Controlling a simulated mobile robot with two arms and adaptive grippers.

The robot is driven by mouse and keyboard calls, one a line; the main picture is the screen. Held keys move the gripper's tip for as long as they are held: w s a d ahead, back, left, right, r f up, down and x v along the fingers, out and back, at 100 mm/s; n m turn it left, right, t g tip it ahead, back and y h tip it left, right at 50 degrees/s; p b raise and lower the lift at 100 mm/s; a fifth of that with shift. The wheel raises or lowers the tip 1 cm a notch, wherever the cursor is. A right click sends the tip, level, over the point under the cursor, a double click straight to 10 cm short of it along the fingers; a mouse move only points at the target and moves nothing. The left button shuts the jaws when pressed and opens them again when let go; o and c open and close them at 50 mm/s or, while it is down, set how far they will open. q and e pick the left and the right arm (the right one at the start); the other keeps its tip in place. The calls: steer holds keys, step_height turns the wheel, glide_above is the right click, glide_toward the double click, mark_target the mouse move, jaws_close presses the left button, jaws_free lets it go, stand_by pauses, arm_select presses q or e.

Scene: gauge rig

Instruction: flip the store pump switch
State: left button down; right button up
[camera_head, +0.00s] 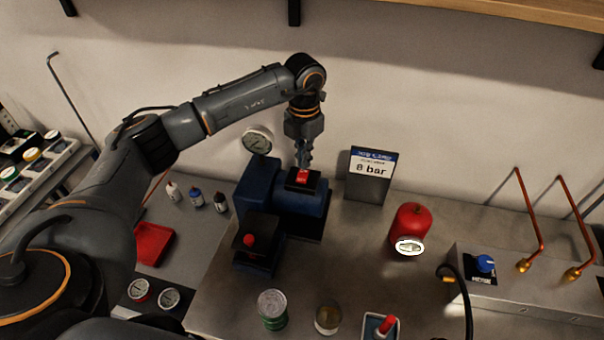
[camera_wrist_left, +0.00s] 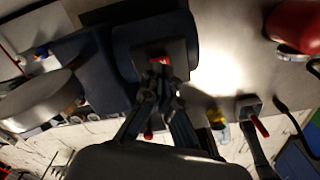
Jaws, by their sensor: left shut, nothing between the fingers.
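A red switch (camera_head: 303,176) sits on a dark plate on top of the blue machine (camera_head: 262,187) in the middle of the bench. It also shows in the left wrist view (camera_wrist_left: 157,60), just beyond my fingertips. No label on it can be read. My left gripper (camera_head: 303,162) points down right above this switch, shut and empty. Its fingertips (camera_wrist_left: 158,86) are close together in the left wrist view and partly cover the switch's near side. I cannot tell whether they touch it. My right gripper is not in view.
A round gauge (camera_head: 258,140) stands at the machine's back left, close to my arm. A red knob (camera_head: 249,240) is on its lower front block. An "8 bar" sign (camera_head: 370,174) and a red tank (camera_head: 410,226) stand to the right. Jars (camera_head: 272,308) are in front.

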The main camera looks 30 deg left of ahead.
arm_select(q)
steer(key=shift+f+b, duration=0.6)
steer(key=shift+f, duration=0.25)
stand_by(0.3)
steer(key=shift+f+b, duration=0.3)
steer(key=shift+f, duration=0.05)
steer(key=shift+s+r, duration=0.1)
steer(key=shift+r+p, duration=0.7)
steer(key=shift+r, duration=0.2)
steer(key=shift+r+p, duration=1.35)
steer(key=shift+r, duration=1.25)
steer(key=shift+f, duration=0.15)
